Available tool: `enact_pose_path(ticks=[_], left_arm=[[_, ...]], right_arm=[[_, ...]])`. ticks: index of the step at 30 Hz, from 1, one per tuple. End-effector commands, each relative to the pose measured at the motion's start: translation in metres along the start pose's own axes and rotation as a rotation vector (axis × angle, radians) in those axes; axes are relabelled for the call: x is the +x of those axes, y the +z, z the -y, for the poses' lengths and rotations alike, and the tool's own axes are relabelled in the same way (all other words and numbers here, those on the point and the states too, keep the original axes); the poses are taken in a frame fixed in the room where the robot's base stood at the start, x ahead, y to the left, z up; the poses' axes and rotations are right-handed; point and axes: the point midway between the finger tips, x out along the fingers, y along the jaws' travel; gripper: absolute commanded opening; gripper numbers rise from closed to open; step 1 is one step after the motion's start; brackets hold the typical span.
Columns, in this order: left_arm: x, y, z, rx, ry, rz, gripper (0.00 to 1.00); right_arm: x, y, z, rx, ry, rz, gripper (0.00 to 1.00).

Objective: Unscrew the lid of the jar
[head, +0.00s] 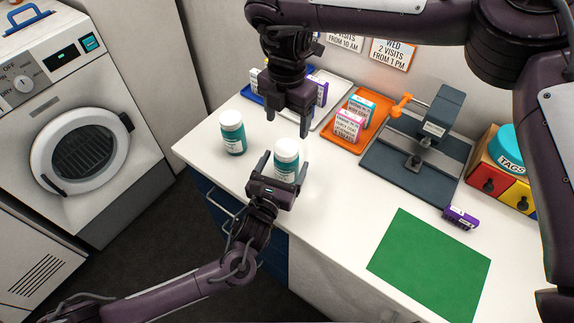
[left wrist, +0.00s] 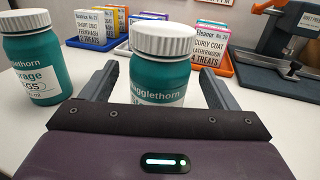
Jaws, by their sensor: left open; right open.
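A teal jar (head: 286,170) with a white ribbed lid (head: 287,148) stands upright on the white counter. It also shows in the left wrist view as a teal body (left wrist: 158,80) under its lid (left wrist: 163,40). My left gripper (head: 276,168) is open, with its fingers on either side of the jar body. In the left wrist view a gap shows beside the jar; contact is not clear. My right gripper (head: 304,130) is open and points down, above and a little behind the jar, apart from the lid. A second teal jar (head: 232,138) with a white lid stands to the left.
Trays with small treat boxes stand along the back, including an orange tray (head: 344,139). A dark grey press (head: 425,140) is right of it. The counter's front edge is close to the jar.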

Motion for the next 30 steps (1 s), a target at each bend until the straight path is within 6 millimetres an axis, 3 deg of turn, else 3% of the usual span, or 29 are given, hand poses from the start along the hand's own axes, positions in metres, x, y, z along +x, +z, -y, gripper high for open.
enact_pose_path(ticks=[11,27,30], left_arm=[[0.0049,-0.0004,-0.0001,-0.001,0.000,-0.001,0.79],[0.0047,-0.0003,-0.0001,-0.001,0.000,-0.001,0.08],[0.0047,-0.0002,-0.0001,-0.001,0.000,-0.001,0.00]], right_arm=[[-0.0002,-0.0003,-0.0003,-0.001,0.001,0.000,0.70],[-0.0002,-0.0003,-0.0003,0.000,0.001,0.000,0.70],[-0.0001,-0.0004,-0.0003,0.026,0.001,-0.001,0.70]])
